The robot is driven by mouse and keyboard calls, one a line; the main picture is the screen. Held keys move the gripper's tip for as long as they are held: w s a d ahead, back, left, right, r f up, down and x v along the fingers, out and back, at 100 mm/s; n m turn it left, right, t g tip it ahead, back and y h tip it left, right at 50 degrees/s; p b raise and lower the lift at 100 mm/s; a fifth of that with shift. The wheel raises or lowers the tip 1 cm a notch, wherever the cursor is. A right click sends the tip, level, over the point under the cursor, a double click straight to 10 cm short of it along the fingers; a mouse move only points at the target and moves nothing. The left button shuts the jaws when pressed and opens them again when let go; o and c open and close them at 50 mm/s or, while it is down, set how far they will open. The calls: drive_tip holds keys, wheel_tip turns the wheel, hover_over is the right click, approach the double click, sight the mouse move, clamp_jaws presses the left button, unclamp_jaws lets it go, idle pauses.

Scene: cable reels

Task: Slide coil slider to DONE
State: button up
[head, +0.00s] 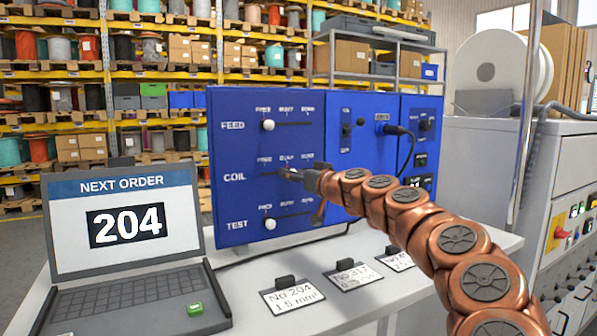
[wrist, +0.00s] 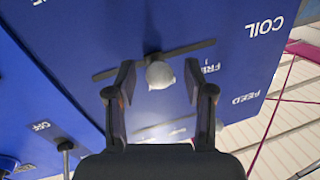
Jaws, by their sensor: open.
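A blue panel (head: 225,205) carries three slider rows marked FEED, COIL and TEST, with small position marks starting at FREE. In the wrist view the pale round coil slider knob (wrist: 160,75) stands out from its dark slot (wrist: 200,48), around mid-slot, away from the FREE end. My gripper (head: 293,175) is at the COIL row in the head view and hides the knob there. In the wrist view its two fingers (wrist: 159,85) stand apart, one on each side of the knob, with visible gaps. The DONE mark cannot be read in the wrist view.
The white feed knob (head: 268,125) and test knob (head: 270,223) are at the left of their slots, above and below the COIL row. A black cable (head: 410,145) hangs at right.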

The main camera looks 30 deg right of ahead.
drive_tip(key=shift+w, duration=0.5)
drive_tip(key=shift+c, duration=0.3)
clamp_jaws()
